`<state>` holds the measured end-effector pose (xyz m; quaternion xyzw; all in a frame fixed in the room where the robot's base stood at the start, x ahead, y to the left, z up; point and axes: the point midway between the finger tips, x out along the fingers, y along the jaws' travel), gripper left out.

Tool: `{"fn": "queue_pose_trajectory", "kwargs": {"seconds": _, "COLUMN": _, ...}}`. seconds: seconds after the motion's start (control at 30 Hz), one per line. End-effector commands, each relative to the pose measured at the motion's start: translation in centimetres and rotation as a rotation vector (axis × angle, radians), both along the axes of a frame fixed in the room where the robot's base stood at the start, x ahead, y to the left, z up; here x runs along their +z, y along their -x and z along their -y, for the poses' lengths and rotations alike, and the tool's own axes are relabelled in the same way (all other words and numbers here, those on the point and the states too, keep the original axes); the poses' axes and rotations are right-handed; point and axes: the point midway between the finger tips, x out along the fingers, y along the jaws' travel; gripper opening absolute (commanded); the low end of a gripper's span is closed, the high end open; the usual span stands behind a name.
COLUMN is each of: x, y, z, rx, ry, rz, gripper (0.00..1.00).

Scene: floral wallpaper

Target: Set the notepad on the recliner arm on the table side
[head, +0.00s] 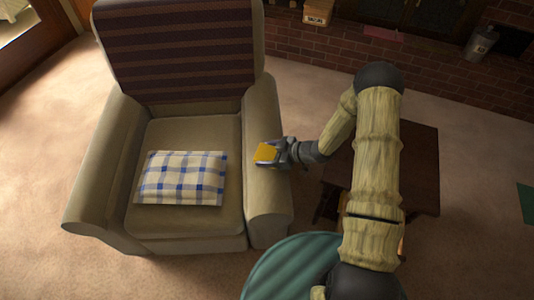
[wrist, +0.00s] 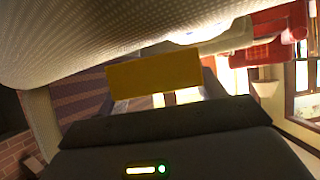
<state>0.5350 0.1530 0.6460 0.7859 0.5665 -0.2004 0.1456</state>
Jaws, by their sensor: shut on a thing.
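A yellow notepad (head: 266,153) is held in my gripper (head: 277,154) over the right arm of the recliner, the side facing the dark table. In the wrist view the notepad (wrist: 154,75) shows as a yellow slab between the fingers (wrist: 160,99). The recliner (head: 185,120) is beige with a striped back cover. Its right arm (head: 266,205) lies directly below or against the notepad; I cannot tell whether they touch. The dark wooden table (head: 420,175) stands to the right of the recliner, partly hidden by my arm.
A blue-and-white checked cushion (head: 182,178) lies on the recliner seat. A brick hearth (head: 330,48) runs along the back with a box (head: 318,12) and a metal bucket (head: 480,43). Carpet is open at the left and far right.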

Motion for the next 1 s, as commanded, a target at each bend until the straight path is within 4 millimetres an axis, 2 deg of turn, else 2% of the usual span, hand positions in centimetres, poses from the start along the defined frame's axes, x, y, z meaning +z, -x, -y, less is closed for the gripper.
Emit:
{"fn": "queue_pose_trajectory", "kwargs": {"seconds": 0.23, "x": -0.5, "y": 0.0, "z": 0.0, "rx": 0.000, "ry": 0.000, "rz": 0.000, "gripper": 0.44}}
{"fn": "queue_pose_trajectory", "kwargs": {"seconds": 0.27, "x": -0.5, "y": 0.0, "z": 0.0, "rx": 0.000, "ry": 0.000, "rz": 0.000, "gripper": 0.72}}
{"fn": "queue_pose_trajectory", "kwargs": {"seconds": 0.37, "x": -0.4, "y": 0.0, "z": 0.0, "rx": -0.001, "ry": 0.000, "rz": 0.000, "gripper": 0.90}}
{"fn": "queue_pose_trajectory", "kwargs": {"seconds": 0.63, "x": -0.4, "y": 0.0, "z": 0.1, "rx": -0.001, "ry": 0.000, "rz": 0.000, "gripper": 0.90}}
{"fn": "queue_pose_trajectory", "kwargs": {"seconds": 0.77, "x": 0.3, "y": 0.0, "z": 0.1, "rx": -0.001, "ry": 0.000, "rz": 0.000, "gripper": 0.90}}
{"fn": "queue_pose_trajectory", "kwargs": {"seconds": 1.0, "x": 1.8, "y": 0.9, "z": 3.1, "rx": -0.005, "ry": 0.001, "rz": 0.001, "gripper": 0.90}}
